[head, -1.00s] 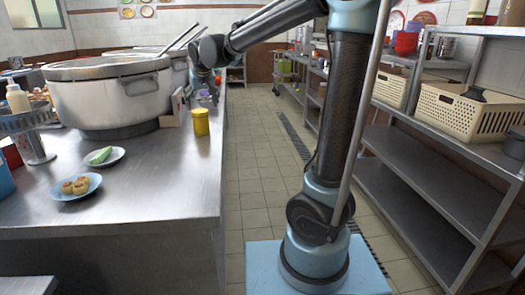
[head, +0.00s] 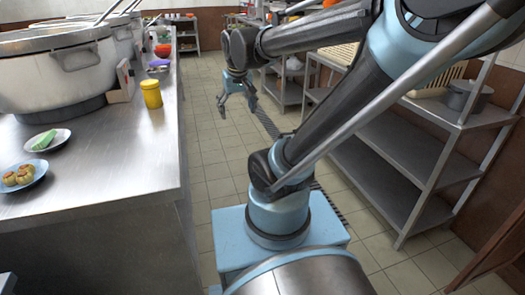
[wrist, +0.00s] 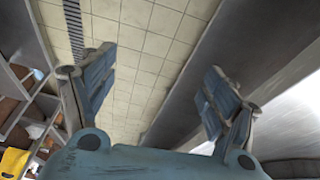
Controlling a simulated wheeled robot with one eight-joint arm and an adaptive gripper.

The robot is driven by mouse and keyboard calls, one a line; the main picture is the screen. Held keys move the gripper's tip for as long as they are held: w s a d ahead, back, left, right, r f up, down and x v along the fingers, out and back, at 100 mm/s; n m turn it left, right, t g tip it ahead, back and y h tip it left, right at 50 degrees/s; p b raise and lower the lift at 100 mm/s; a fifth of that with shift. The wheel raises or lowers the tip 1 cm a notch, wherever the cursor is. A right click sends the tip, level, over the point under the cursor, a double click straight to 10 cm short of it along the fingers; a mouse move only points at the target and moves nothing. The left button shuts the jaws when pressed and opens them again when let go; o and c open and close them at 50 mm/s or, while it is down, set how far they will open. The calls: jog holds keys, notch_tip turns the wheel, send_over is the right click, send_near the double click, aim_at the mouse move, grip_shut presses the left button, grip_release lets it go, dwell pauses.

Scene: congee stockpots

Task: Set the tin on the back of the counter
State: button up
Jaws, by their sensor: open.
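A yellow tin (head: 151,94) stands upright on the steel counter (head: 125,150), near its right edge and beside the big pot. My gripper (head: 238,108) hangs over the floor aisle, to the right of the tin and apart from it. Its fingers point down and are spread with nothing between them. In the wrist view my gripper (wrist: 158,65) is also open, with only floor tiles and a counter edge beyond the fingers. I cannot make out the tin in the wrist view.
A large stockpot (head: 55,70) with ladle handles fills the counter's left side. A plate with a green item (head: 45,140) and a blue plate of buns (head: 20,176) sit in front. Steel shelving (head: 400,150) lines the right; the aisle is clear.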

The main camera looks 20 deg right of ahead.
jog(key=s+d+f+m+g, duration=0.1)
jog(key=s+d+f, duration=0.5)
jog(key=s+f, duration=0.4)
jog(key=s, duration=0.3)
jog(key=shift+f, duration=0.1)
